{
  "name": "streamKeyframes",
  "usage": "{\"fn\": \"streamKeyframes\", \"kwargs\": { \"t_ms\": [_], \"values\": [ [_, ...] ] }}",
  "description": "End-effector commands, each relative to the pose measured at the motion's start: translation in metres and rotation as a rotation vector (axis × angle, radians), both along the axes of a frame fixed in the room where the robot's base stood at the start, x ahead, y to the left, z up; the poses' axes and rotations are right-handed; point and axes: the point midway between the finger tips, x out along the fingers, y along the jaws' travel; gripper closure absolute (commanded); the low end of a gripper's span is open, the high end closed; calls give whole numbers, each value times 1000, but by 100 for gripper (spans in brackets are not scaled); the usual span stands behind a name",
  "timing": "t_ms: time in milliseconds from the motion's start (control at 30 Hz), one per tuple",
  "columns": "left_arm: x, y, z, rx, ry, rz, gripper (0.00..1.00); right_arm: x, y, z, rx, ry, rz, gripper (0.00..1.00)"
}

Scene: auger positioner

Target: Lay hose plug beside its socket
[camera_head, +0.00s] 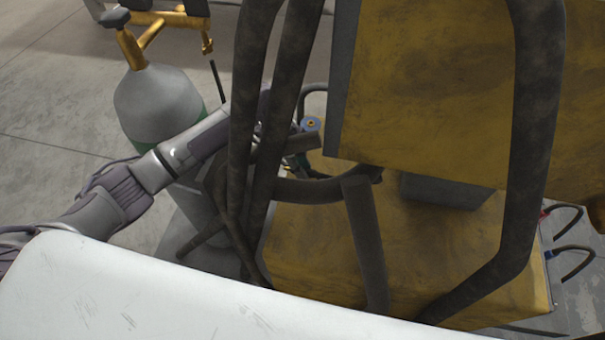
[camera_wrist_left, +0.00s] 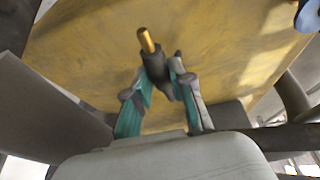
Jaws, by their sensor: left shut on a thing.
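The hose plug (camera_wrist_left: 153,62) is a dark cylinder with a brass tip. In the left wrist view it is between the teal fingers of my left gripper (camera_wrist_left: 164,78), which is shut on it, with the brass tip pointing away. In the head view my left gripper (camera_head: 291,160) is mostly hidden behind dark bars, and I cannot make out the plug there. A blue round fitting with a yellow centre (camera_head: 311,124) is just above and right of the gripper. A blue part also shows at the upper right of the wrist view (camera_wrist_left: 309,15). I cannot tell whether it is the socket. My right gripper is not in view.
Thick dark bars (camera_head: 365,245) cross in front of the yellow machine (camera_head: 430,90) and crowd my left arm. A gas cylinder (camera_head: 160,105) stands at the left. Two short hoses (camera_head: 575,250) loop at the right edge. Grey floor is open at the far left.

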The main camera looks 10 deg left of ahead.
Motion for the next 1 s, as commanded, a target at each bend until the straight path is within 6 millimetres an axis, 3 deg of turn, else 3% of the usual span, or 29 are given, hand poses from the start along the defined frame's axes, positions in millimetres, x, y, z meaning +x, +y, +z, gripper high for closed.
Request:
{"fn": "streamKeyframes", "kwargs": {
  "t_ms": [400, 667, 700, 833, 1000],
  "values": [
    [-1, -3, -42, 1, 0, 1, 100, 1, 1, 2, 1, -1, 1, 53],
    [-1, -2, -43, 1, -1, 1, 100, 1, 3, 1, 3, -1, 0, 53],
    [-1, -2, -44, 1, -1, 1, 76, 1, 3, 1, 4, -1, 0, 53],
    [-1, -2, -43, 2, -1, 1, 54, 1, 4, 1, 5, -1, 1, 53],
    [-1, -2, -43, 2, -1, 1, 52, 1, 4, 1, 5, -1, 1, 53]
  ]
}}
